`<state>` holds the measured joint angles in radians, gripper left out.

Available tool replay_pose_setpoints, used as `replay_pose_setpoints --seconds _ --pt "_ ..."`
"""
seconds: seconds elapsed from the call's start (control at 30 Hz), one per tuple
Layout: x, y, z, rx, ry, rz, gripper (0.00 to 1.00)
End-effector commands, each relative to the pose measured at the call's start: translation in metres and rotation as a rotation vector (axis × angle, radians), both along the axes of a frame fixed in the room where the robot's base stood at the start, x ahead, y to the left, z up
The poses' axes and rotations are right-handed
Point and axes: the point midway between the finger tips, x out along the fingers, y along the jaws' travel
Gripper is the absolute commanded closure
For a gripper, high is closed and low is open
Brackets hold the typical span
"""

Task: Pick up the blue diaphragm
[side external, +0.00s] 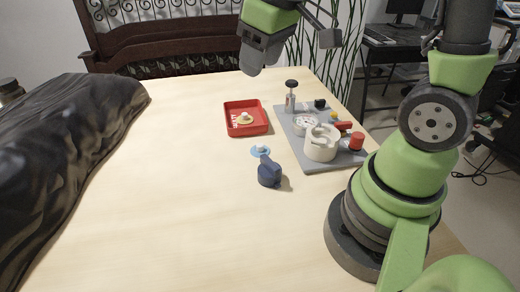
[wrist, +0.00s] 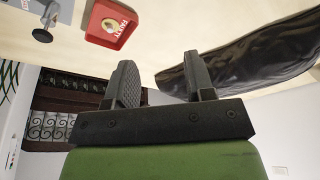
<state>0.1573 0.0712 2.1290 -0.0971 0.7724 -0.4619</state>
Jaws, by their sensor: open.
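The blue diaphragm (side external: 258,153) is a small light-blue disc with a pale knob on top. It lies flat on the table, between the red tray (side external: 263,130) and a dark blue part (side external: 269,173). It does not show in the wrist view. My gripper (side external: 254,70) is in the air above the far part of the table, higher than the diaphragm and well apart from it. In the wrist view its two fingers (wrist: 162,75) are spread with nothing between them.
A yellowish disc (side external: 244,119) lies in the red tray, which also shows in the wrist view (wrist: 93,35). A grey board (side external: 317,163) at right bears a white housing, a gauge and a plunger. A black cloth-like heap (side external: 65,130) covers the left. The front table is clear.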

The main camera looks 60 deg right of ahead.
Motion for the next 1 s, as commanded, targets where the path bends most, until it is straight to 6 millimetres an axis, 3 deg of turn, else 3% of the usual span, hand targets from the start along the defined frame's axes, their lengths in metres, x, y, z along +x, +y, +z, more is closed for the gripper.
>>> replay_pose_setpoints --seconds 0.2,0.4,0.8,1.0 --pt "0.035 -0.036 -0.078 -0.058 0.172 0.184 0.51" --pt "0.042 -0.054 -0.129 -0.069 0.259 0.307 0.51" --pt "0.042 -0.058 -0.183 -0.067 0.283 0.342 0.51" --pt "0.042 -0.059 -0.199 -0.068 0.282 0.339 0.51"
